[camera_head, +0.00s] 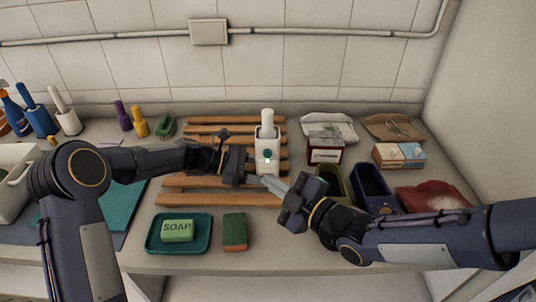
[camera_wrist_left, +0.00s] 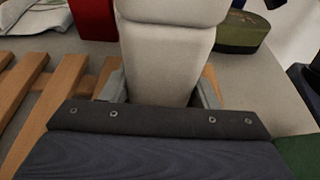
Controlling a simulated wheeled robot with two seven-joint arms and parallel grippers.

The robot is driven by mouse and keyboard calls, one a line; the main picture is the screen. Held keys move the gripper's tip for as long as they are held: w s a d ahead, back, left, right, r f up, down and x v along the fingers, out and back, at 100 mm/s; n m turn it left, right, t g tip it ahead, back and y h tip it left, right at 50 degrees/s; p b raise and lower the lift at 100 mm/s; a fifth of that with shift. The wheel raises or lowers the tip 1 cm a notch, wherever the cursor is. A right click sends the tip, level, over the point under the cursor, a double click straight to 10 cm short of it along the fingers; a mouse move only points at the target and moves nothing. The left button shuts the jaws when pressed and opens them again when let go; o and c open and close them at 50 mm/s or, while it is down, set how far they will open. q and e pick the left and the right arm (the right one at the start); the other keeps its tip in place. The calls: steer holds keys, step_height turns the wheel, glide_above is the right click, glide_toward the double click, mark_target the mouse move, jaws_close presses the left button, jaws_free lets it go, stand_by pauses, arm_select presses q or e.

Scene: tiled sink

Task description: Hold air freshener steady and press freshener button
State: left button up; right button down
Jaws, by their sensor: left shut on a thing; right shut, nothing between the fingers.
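The white air freshener (camera_head: 273,137) stands upright at the right end of the wooden slatted rack, with a round green button (camera_head: 267,154) on its front. My left gripper (camera_head: 251,165) is shut on the freshener's body from the left. In the left wrist view the pale freshener body (camera_wrist_left: 168,55) sits between the two fingers (camera_wrist_left: 160,92). My right gripper (camera_head: 268,183) is shut and empty, its fingertips just in front of and below the button. I cannot tell whether the fingertips touch the freshener.
A teal tray (camera_head: 206,243) with a soap bar and a green-brown sponge (camera_head: 235,232) lie in front. An olive bin (camera_head: 334,182) and a navy bin (camera_head: 371,186) stand right of the freshener, behind my right arm. A red-and-white box (camera_head: 325,148) is behind them.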

steer(key=shift+s, duration=0.3)
arm_select(q)
steer(key=o, duration=0.8)
steer(key=shift+o, duration=0.2)
steer(key=shift+a, duration=0.1)
